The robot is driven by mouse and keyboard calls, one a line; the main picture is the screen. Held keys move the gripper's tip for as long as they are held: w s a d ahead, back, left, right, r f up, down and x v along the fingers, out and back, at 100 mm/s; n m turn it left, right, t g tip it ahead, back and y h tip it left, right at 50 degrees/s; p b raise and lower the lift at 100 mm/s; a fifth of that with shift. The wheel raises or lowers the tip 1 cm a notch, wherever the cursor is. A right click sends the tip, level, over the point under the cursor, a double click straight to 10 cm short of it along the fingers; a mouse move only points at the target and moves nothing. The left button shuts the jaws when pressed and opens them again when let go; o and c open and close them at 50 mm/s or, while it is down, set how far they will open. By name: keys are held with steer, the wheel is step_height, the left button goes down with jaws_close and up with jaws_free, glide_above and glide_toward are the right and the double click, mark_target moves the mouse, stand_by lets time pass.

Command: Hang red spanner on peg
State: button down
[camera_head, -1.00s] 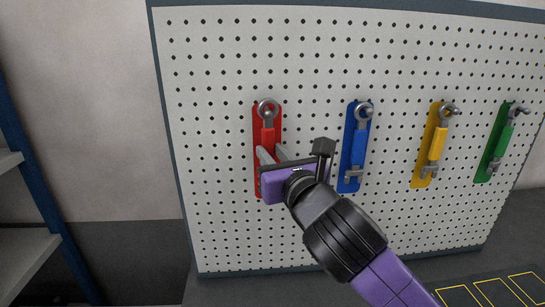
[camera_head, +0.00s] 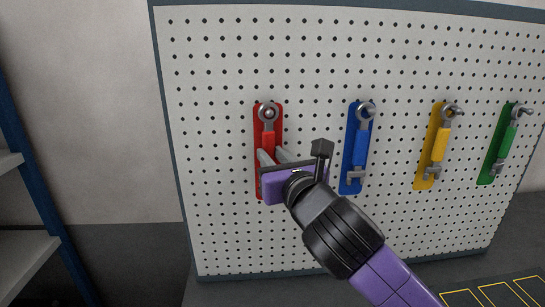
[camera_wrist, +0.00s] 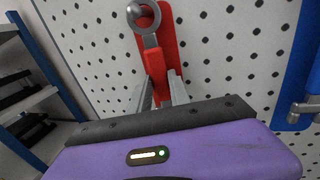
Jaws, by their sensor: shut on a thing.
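The red spanner (camera_head: 268,138) is upright in front of its red backing strip (camera_head: 258,183) on the pegboard. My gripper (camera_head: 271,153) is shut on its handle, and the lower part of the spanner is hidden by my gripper. In the wrist view the red handle (camera_wrist: 156,63) runs up from between the fingers (camera_wrist: 160,85) to the grey ring (camera_wrist: 153,27). The round grey peg end (camera_wrist: 144,17) shows inside the ring opening. The ring appears to be around the peg; how far along it sits, I cannot tell.
Blue (camera_head: 360,147), yellow (camera_head: 439,144) and green (camera_head: 505,141) spanners hang to the right on the pegboard (camera_head: 225,60). A blue-framed shelf (camera_head: 35,165) stands at the left. The board left of the red strip is bare.

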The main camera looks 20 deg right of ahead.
steer(key=c, duration=1.1)
jaws_free()
